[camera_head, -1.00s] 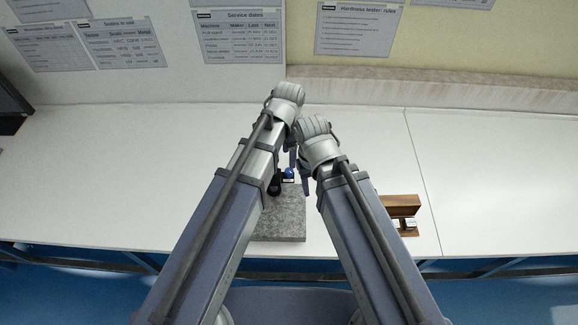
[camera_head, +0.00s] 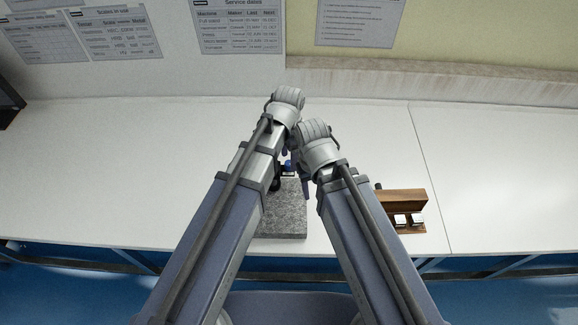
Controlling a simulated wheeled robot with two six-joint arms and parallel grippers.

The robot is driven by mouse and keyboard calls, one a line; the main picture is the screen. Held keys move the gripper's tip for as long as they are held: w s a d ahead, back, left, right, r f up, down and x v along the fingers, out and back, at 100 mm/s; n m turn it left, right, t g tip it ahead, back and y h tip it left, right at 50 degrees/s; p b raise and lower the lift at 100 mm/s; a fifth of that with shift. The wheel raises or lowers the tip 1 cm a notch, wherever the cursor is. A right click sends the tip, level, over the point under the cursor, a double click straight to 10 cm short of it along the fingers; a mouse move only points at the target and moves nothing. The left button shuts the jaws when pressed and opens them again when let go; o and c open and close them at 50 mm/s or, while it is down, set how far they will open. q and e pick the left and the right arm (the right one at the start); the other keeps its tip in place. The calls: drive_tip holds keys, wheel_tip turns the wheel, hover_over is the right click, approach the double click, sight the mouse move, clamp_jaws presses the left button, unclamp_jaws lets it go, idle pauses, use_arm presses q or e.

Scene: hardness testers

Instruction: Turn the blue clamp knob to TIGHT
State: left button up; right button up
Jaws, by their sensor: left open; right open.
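The blue clamp knob (camera_head: 288,164) shows as a small blue spot in the gap between my two arms. It is above the back of a grey stone slab (camera_head: 284,222), with a black part (camera_head: 275,184) beside it. Most of the tester is hidden by my forearms, and the knob's pointer and TIGHT mark cannot be read. My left gripper (camera_head: 285,151) is the higher one, open, just behind the knob and largely hidden under its wrist. My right gripper (camera_head: 305,187) is open, just right of the knob, its fingers partly hidden. I cannot tell whether either touches it.
An open wooden box (camera_head: 402,202) with two small light blocks stands on the white bench (camera_head: 120,180) to the right. The bench is clear on the left and far right. Posters (camera_head: 238,25) hang on the back wall. A dark object (camera_head: 8,105) is at the left edge.

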use_arm(q)
drive_tip(key=shift+f+b, duration=0.55)
drive_tip(key=shift+f, duration=0.4)
drive_tip(key=shift+r, duration=0.1)
drive_tip(key=shift+c, duration=0.3)
clamp_jaws()
